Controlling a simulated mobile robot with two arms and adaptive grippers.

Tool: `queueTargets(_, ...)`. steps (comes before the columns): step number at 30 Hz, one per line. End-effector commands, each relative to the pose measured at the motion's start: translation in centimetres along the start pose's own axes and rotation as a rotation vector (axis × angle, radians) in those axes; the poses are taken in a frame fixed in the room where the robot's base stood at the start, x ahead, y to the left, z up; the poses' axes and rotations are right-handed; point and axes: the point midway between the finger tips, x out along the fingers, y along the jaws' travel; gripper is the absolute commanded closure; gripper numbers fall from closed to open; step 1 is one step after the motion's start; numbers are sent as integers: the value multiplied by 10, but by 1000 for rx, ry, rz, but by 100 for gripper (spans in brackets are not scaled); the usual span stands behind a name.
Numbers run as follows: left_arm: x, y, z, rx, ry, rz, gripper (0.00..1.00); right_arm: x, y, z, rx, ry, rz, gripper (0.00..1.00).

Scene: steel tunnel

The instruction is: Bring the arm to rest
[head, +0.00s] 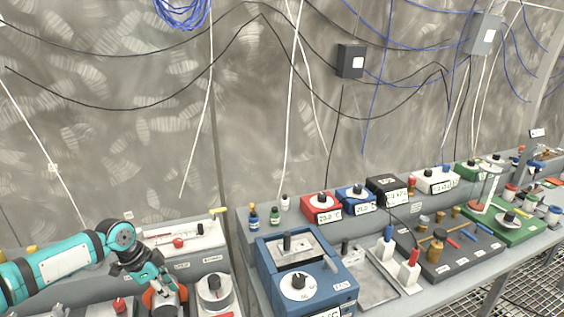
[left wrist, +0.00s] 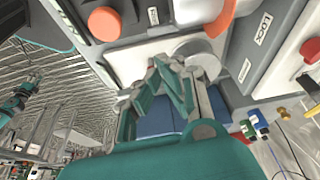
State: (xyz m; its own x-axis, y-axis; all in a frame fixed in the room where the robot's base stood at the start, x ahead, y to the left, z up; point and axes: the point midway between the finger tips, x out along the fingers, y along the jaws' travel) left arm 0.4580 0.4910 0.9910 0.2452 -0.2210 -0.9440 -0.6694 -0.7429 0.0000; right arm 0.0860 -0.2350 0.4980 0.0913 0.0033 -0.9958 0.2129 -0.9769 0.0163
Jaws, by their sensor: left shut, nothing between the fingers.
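My left arm (head: 50,270), teal and white, comes in from the left in the head view. Its gripper (head: 168,284) hangs low over the grey bench unit at the lower left, close to an orange and grey part (head: 155,300). In the left wrist view the teal-padded fingers of the left gripper (left wrist: 166,68) are shut with nothing between them. They point toward a pale panel with a grey round knob (left wrist: 200,52); I cannot tell whether they touch it.
A blue box with a dial (head: 300,283) stands right of the gripper. A white dial (head: 214,288) is close beside it. Red, blue and black meter boxes (head: 321,207) line the bench's back. Cables hang on the steel wall. Grating floor (head: 535,285) shows at the lower right.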

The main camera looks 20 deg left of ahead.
Motion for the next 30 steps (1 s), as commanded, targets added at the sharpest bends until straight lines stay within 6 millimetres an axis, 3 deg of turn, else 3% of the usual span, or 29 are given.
queueTargets(5,11,10,0,7,-6,16,100,0,0,0,0,0,0,60)
queueTargets(8,38,40,-1,30,-30,55,100,0,0,0,0,0,0,60)
queueTargets(11,80,94,-3,62,-61,102,100,0,0,0,0,0,0,60)
queueTargets(13,108,141,-6,82,-77,126,100,0,0,0,0,0,0,60)
queueTargets(17,141,232,-18,65,-78,121,100,0,-1,0,1,0,-1,60)
queueTargets(18,144,253,-22,41,-72,103,100,0,-1,0,1,0,-1,60)
queueTargets(21,142,288,-30,-36,-56,51,100,0,-2,-1,1,1,-2,60)
queueTargets(25,132,313,-36,-143,-39,-12,100,0,-2,0,1,0,-2,60)
queueTargets(30,114,329,-36,-286,-30,-88,100,0,-1,0,1,0,-1,60)
